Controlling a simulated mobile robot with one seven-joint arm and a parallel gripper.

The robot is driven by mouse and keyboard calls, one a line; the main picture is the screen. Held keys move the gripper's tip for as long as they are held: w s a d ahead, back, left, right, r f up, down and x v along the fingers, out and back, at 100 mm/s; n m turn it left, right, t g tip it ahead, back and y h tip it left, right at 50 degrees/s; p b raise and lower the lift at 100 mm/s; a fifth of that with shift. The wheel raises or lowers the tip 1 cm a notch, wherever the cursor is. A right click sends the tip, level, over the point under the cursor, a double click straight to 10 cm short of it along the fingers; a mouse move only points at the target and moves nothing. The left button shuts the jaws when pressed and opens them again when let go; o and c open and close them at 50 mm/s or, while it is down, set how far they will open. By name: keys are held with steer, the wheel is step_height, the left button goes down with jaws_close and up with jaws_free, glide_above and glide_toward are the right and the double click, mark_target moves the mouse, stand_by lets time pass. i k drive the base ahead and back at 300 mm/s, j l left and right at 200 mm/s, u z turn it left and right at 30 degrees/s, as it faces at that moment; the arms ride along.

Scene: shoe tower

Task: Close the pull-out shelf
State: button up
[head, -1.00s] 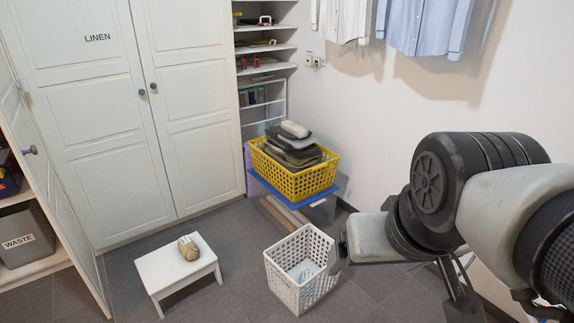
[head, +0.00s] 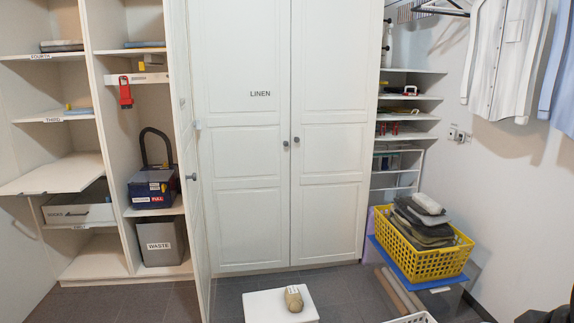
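The pull-out shelf (head: 55,176) is a pale board in the left shelving bay. It sticks out forward past the shelves above it, at about mid height. Nothing is seen lying on the board. My gripper is not in view; only dark parts, probably of my arm, show at the bottom right edge.
An open cabinet door (head: 196,190) stands between the shelving and the closed LINEN cupboard (head: 262,200). A white stool (head: 262,308) is in front, with a yellow basket (head: 432,262) at right. Grey floor (head: 110,305) before the shelving looks clear.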

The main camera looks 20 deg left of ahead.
mark_target(71, 177)
steer(key=u, duration=2.3)
